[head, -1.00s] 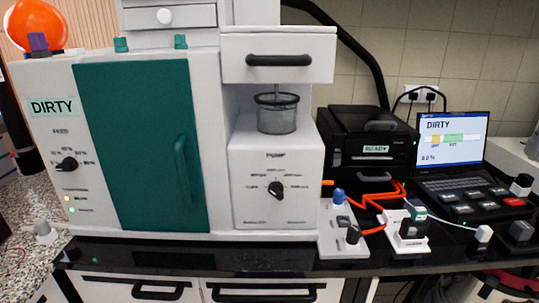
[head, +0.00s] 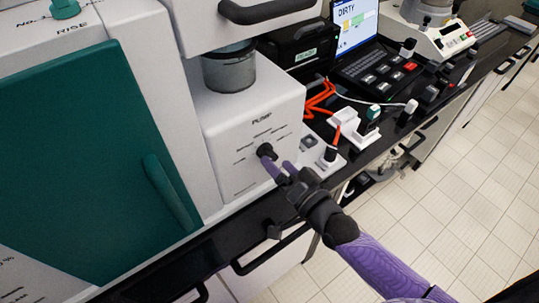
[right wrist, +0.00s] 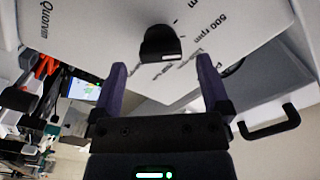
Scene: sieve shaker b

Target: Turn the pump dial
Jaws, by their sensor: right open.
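The pump dial (head: 266,151) is a small black knob on the front of the white pump box (head: 228,110), with printed labels around it. In the right wrist view the dial (right wrist: 161,44) sits ahead of my right gripper (right wrist: 160,75), in line with the gap between its two purple fingers. The fingers stand apart, one on each side of the line to the dial. In the head view the right gripper (head: 281,169) is at the dial, its fingertips very close to it. Whether they touch it I cannot tell. My left gripper is not in view.
A large teal door with a handle (head: 172,193) is left of the pump box. A drawer handle (head: 268,10) is above. Orange cables (head: 320,97), white switch blocks (head: 345,125) and a laptop (head: 352,30) stand to the right on the black counter. Open floor lies at the right.

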